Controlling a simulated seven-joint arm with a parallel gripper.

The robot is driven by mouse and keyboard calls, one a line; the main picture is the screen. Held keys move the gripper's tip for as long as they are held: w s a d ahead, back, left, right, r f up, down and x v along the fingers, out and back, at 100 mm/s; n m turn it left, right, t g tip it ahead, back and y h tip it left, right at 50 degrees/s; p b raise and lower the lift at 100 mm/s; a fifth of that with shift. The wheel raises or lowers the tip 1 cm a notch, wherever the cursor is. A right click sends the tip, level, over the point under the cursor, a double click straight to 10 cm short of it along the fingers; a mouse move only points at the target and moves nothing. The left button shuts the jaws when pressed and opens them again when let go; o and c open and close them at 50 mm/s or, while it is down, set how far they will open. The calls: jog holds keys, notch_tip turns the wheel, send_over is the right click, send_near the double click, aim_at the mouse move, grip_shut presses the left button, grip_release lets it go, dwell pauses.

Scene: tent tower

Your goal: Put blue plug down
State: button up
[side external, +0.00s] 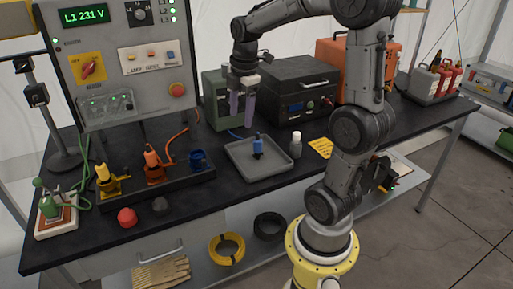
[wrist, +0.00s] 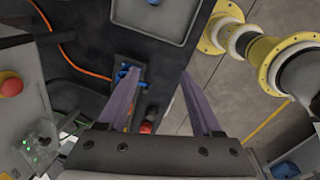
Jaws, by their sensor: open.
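The blue plug (side external: 258,146) stands roughly upright in the grey tray (side external: 272,169) on the black bench. In the side view my gripper (side external: 241,121) hangs above and slightly left of the plug, apart from it, its purple fingers pointing down. In the wrist view my gripper (wrist: 155,80) has its fingers spread with nothing held between them. A blue socket (side external: 199,160) sits in the dark rack left of the tray and also shows in the wrist view (wrist: 129,77).
An orange plug (side external: 153,156) and a yellow plug (side external: 104,173) stand in the rack's left part. A control panel (side external: 118,60) rises behind the rack. Dark boxes (side external: 290,92) stand behind the tray. Red and dark knobs lie in front.

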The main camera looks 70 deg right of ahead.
jog(key=s+a+m+t, duration=0.2)
jog(key=s+a+m, duration=0.3)
jog(key=a, duration=0.4)
jog(key=s+a+r+m+t, duration=0.1)
jog(key=s+a+m+t, duration=0.1)
jog(key=s+a+m, duration=0.3)
jog(key=a+m, duration=0.1)
jog(key=a, duration=0.3)
jog(key=shift+y, duration=0.4)
